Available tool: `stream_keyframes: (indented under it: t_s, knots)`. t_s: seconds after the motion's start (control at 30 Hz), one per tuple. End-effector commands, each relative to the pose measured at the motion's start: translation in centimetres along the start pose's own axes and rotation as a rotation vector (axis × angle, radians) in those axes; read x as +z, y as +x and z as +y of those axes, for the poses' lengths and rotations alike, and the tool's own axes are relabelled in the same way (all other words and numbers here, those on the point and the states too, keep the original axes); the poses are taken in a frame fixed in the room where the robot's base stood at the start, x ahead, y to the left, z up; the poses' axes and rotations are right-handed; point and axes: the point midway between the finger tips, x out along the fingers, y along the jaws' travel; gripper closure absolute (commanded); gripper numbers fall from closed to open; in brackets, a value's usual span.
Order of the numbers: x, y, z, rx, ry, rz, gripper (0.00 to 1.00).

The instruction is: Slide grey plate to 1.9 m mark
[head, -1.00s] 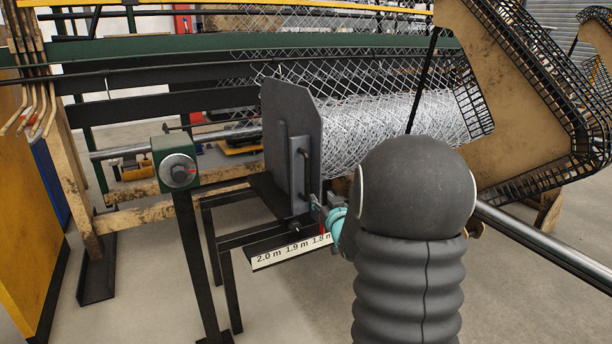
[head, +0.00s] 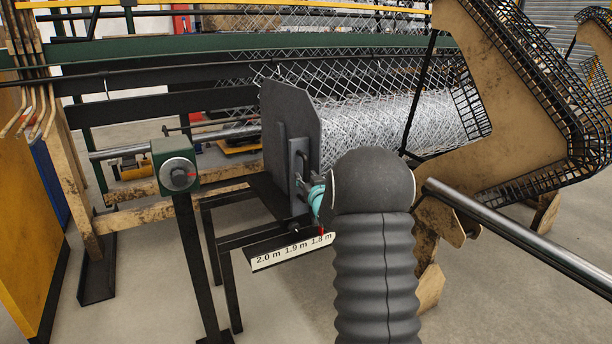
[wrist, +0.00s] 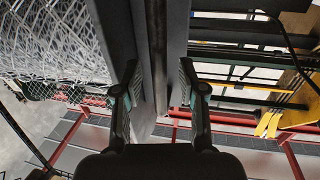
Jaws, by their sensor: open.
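The grey plate (head: 287,125) stands upright at the left end of the mesh roll, with an upright handle on its near face. The scale strip (head: 290,252) below reads 2.0 m, 1.9 m and 1.8 m from left to right. A red pointer (head: 322,232) stands at the 1.8 m end. My gripper (head: 304,188) is at the handle's lower part, partly hidden by my wrist. In the wrist view my open fingers (wrist: 158,88) lie on either side of the upright grey metal (wrist: 150,45). I cannot tell whether they touch it.
The wire mesh roll (head: 395,125) is right of the plate. A green block with a round knob (head: 178,170) stands at the left on a black post. A large brown frame (head: 500,110) stands at the right, with a steel bar (head: 530,240) below it.

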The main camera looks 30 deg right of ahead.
Motion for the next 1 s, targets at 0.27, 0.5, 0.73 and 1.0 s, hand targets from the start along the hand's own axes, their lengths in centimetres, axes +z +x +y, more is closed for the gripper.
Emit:
stream_keyframes:
  t_s: [0.27,0.5,0.73,1.0]
  knots:
    - [-0.01,1.36,0.03,0.001,0.000,0.000,0.59]
    - [0.01,1.34,0.04,0.001,0.000,0.000,0.67]
    - [0.01,1.33,0.04,0.001,0.000,0.000,1.00]
    - [0.29,1.01,0.53,0.015,-0.001,0.001,1.00]
